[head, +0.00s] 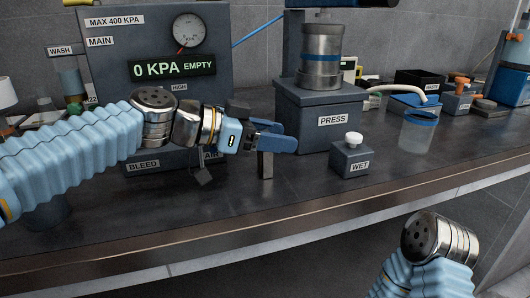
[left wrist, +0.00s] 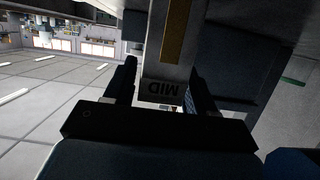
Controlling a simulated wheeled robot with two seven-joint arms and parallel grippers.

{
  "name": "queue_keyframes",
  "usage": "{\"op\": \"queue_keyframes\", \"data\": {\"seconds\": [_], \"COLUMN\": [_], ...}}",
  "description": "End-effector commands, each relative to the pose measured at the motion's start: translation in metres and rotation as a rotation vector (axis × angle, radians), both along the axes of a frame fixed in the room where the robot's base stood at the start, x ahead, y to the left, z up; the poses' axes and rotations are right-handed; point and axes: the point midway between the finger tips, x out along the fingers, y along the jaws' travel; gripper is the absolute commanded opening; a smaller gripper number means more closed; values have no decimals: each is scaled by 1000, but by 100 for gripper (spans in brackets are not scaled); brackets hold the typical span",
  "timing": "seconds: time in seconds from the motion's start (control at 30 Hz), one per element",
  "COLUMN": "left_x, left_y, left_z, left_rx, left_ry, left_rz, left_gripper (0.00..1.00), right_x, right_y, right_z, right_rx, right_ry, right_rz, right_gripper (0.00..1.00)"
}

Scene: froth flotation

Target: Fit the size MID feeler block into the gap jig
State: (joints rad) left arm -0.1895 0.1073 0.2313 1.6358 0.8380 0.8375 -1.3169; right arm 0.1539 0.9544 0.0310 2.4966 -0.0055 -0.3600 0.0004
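In the head view my left gripper (head: 277,138) is low over the bench, pointing right. A narrow dark upright piece (head: 265,165) shows just below its fingers, probably this block. I cannot make out the gap jig. My right gripper is out of view.
A grey panel (head: 108,65) reading 0 KPA EMPTY stands behind my left arm. Blue containers (head: 414,103) sit farther right. The bench front (head: 330,208) is clear.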

Motion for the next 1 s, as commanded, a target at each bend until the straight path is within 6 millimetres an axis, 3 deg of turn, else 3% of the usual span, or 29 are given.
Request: {"op": "queue_keyframes", "data": {"seconds": [0.03,0.3,0.67,0.83,1.0], "left_x": [0,0,0,-4,-37], "left_y": [0,0,0,1,7], "left_z": [0,1,10,38,75], "left_rx": [0,0,0,-2,-2], "left_ry": [0,0,-3,-6,-8], "left_rz": [0,0,0,-1,-1], "left_gripper": [47,6,6,6,6], "right_x": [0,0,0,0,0], "right_y": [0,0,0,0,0], "right_z": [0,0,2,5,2], "right_rx": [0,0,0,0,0], "right_ry": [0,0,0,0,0], "right_rz": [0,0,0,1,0], "right_gripper": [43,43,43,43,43]}}
